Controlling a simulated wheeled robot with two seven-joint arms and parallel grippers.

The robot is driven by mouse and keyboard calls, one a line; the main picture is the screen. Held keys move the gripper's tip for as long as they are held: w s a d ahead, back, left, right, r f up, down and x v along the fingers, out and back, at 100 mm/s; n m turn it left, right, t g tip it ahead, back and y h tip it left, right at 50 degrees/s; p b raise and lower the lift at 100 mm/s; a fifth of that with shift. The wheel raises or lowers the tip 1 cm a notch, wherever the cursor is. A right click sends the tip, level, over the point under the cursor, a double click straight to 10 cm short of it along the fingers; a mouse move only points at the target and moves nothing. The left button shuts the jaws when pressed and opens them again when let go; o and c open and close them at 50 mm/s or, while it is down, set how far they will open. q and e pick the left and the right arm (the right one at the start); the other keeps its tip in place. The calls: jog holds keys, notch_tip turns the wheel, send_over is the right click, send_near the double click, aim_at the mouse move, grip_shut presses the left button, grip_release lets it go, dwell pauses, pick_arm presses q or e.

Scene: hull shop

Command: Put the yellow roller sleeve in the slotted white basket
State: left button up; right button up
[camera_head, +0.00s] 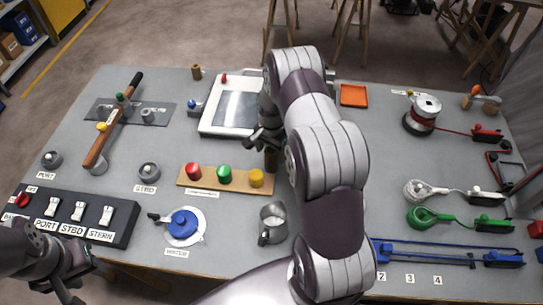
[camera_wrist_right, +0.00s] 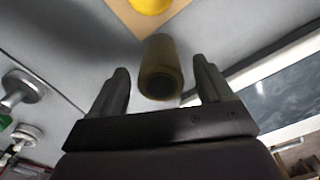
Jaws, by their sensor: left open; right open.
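The yellow roller sleeve (camera_head: 271,160) is a dull, dark-yellow cylinder on the grey table, partly hidden by my right arm. In the right wrist view the sleeve (camera_wrist_right: 160,62) shows its dark open end, between and beyond the fingertips, with gaps on both sides. My right gripper (camera_head: 264,143) is open over the sleeve; its two fingers (camera_wrist_right: 162,82) show apart in the wrist view. My left gripper (camera_head: 72,288) is open and empty at the lower left, by the table's front edge. I cannot make out a slotted white basket in either view.
A wooden board (camera_head: 205,181) with red, green and yellow knobs lies left of the sleeve. A metal mug (camera_head: 273,222) stands in front. A white-framed dark panel (camera_head: 207,122) lies behind. An orange tray (camera_head: 353,95) is at the back. Cables and clamps fill the right side.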

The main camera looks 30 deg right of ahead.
jog(key=shift+w+f, duration=0.1)
jog(key=shift+f, duration=0.35)
jog(key=c, duration=1.2)
jog(key=shift+r, duration=0.1)
